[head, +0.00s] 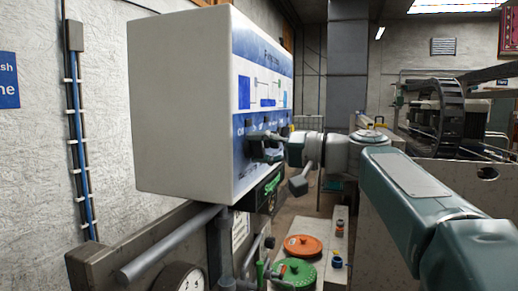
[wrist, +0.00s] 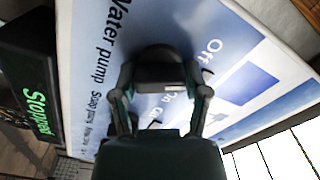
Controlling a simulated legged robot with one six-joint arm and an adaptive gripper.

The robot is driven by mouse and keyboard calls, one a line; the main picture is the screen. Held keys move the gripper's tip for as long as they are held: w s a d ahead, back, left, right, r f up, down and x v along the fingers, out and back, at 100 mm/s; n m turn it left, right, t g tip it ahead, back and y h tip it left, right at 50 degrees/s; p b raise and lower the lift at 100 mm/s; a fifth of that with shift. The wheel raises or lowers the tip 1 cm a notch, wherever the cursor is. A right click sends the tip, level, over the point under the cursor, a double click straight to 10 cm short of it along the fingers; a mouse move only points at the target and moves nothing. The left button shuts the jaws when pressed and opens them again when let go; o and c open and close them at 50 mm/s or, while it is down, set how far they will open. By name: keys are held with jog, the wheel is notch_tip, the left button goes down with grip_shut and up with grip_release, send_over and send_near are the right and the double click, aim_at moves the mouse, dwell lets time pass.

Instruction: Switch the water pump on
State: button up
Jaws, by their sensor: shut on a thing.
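The control box (head: 182,105) is a white and blue cabinet on the wall side, with a printed panel on its right face. My gripper (head: 266,149) is at the lower part of that panel, in front of the switch row. In the wrist view my gripper (wrist: 160,74) is against the panel (wrist: 95,25) between the words "Water pump" and "Off", with "On" partly covered. It is shut on the water pump switch, which is mostly hidden by the dark fingers, so its exact position cannot be told.
A black display (wrist: 36,95) with green letters reading "Stopped" is beside the panel; it hangs under the box in the head view (head: 268,190). A grey pipe (head: 170,245) runs below the box. Orange (head: 303,245) and green (head: 296,272) lids are lower down.

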jog(key=shift+w+d+f+m, duration=0.1)
jog(key=shift+m, duration=0.3)
jog(key=m, duration=0.5)
jog(key=shift+f+m, duration=0.15)
jog(key=shift+m, duration=0.25)
jog(key=m, duration=0.5)
jog(key=shift+w+d+f, duration=0.1)
jog(key=shift+f, duration=0.05)
jog(key=shift+m, duration=0.4)
jog(key=o, duration=1.2)
jog(key=shift+d, duration=0.1)
jog(key=shift+c, duration=0.2)
jog(key=shift+d, duration=0.1)
jog(key=shift+r, duration=0.2)
jog(key=v, duration=1.1)
jog(key=shift+s+d, duration=0.2)
jog(key=shift+d, duration=0.15)
